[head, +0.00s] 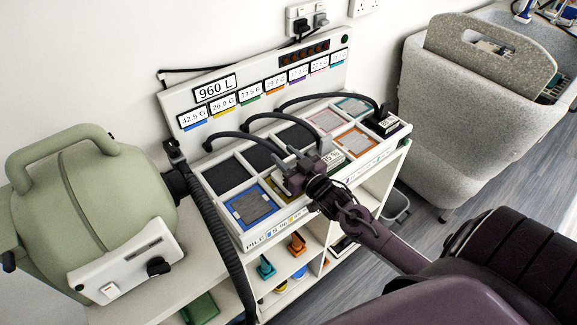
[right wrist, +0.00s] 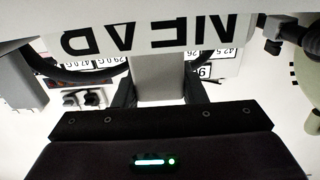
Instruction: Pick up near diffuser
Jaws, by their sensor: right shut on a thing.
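The near diffuser (head: 333,158) is a pale block with a black-lettered label, at the front of the white tray unit in the head view. My right gripper (head: 300,172) is beside it, partly covering it. In the right wrist view the label (right wrist: 150,37) shows upside down, and my right gripper (right wrist: 160,88) is shut on a pale grey upright part between its two dark fingers. Whether the diffuser's underside touches the tray is hidden. My left gripper is not in view.
Black hoses (head: 262,115) arch over the compartments. A green canister (head: 90,195) stands at left with a thick black hose (head: 215,225). A grey bin-like unit (head: 455,115) stands at right.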

